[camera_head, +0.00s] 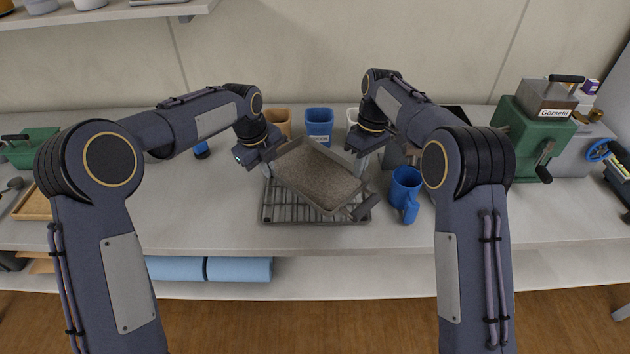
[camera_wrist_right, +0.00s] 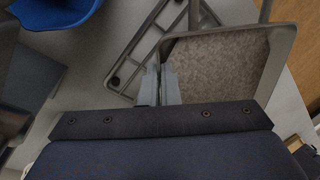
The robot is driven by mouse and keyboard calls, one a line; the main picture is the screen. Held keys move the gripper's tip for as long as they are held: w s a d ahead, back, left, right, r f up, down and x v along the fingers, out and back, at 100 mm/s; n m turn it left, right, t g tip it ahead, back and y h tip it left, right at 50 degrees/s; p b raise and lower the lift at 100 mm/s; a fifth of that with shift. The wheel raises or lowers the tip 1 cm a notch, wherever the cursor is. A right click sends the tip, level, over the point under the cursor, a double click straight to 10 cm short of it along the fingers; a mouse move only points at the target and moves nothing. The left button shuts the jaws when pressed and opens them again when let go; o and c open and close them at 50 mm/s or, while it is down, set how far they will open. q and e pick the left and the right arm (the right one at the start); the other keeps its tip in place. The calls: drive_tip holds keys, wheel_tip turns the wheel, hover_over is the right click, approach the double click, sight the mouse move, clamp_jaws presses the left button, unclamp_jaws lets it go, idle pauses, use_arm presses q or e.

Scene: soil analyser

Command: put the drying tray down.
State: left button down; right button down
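The drying tray (camera_head: 319,178), a grey metal pan filled with brown soil, is above the wire rack (camera_head: 280,213), turned askew to it. The tray also shows in the right wrist view (camera_wrist_right: 222,65). My left gripper (camera_head: 268,162) is at the tray's left end and appears shut on it; its fingertips are mostly hidden. My right gripper (camera_head: 363,168) is at the tray's right far rim. In the right wrist view its fingers (camera_wrist_right: 161,84) are close together with the rim seemingly between them. The handle at the tray's near right end is free.
A blue mug (camera_head: 404,190) stands close right of the rack. An orange-brown cup (camera_head: 278,121), a blue cup (camera_head: 319,123) and a white cup stand behind the tray. A green machine (camera_head: 520,135) is at the right. The counter left of the rack is mostly clear.

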sight(273, 191)
use_arm(q)
drive_tip(key=shift+s+r, duration=0.1)
drive_tip(key=shift+r, duration=0.05)
use_arm(e)
drive_tip(key=shift+s+r, duration=0.1)
use_arm(q)
drive_tip(key=shift+f+b, duration=0.3)
use_arm(e)
drive_tip(key=shift+f, duration=0.3)
